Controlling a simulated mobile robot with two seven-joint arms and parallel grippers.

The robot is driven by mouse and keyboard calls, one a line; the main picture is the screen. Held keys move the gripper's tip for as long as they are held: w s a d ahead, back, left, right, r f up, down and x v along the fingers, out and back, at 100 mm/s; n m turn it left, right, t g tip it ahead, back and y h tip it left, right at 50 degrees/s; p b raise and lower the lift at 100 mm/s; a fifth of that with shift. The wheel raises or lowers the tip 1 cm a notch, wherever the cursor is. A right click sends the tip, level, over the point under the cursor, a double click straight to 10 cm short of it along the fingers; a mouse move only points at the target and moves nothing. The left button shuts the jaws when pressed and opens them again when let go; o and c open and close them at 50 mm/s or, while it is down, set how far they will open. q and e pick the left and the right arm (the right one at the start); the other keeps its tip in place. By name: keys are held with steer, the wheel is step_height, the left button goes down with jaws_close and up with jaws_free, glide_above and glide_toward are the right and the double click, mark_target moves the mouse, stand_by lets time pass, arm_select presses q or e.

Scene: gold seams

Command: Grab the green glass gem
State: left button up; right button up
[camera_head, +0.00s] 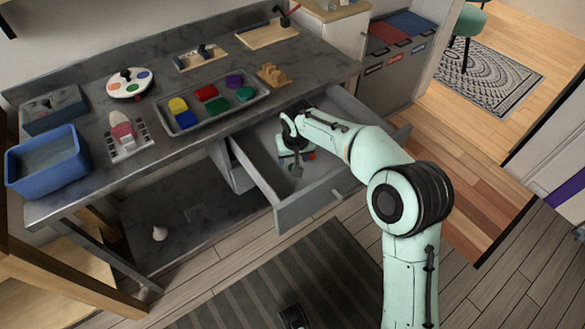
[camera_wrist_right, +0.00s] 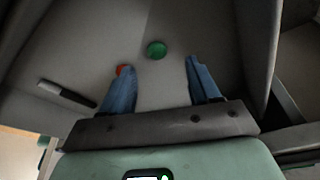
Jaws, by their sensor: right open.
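The green glass gem (camera_wrist_right: 156,49) lies on the drawer floor in the right wrist view, just beyond my right fingertips and roughly centred between them. My right gripper (camera_wrist_right: 160,66) is open, its two blue fingers apart with nothing between them. In the head view, my right gripper (camera_head: 295,155) reaches down into the open drawer (camera_head: 262,163) and hides much of what lies there. A red piece (camera_wrist_right: 122,70) lies close to the left finger in the right wrist view, partly hidden by it.
The drawer walls (camera_head: 318,196) stand close around the gripper. A dark and pale stick-like item (camera_wrist_right: 67,94) shows at the left in the right wrist view. On the worktop are a tray (camera_head: 262,91) of coloured pieces and a blue bin (camera_head: 45,160).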

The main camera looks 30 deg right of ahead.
steer(key=shift+f, duration=0.25)
steer(key=shift+d+b+x, duration=0.2)
steer(key=shift+b+x, duration=0.35)
steer(key=shift+x, duration=0.6)
steer(key=x, duration=0.2)
steer(key=shift+w+f+b, duration=0.1)
steer(key=shift+f+b, duration=0.15)
steer(key=shift+b, duration=0.15)
arm_select(q)
steer(key=f, duration=0.1)
steer(key=s+f, duration=0.1)
steer(key=f, duration=0.1)
steer(key=shift+s+a+g, duration=0.4)
arm_select(e)
steer(key=c, duration=1.1)
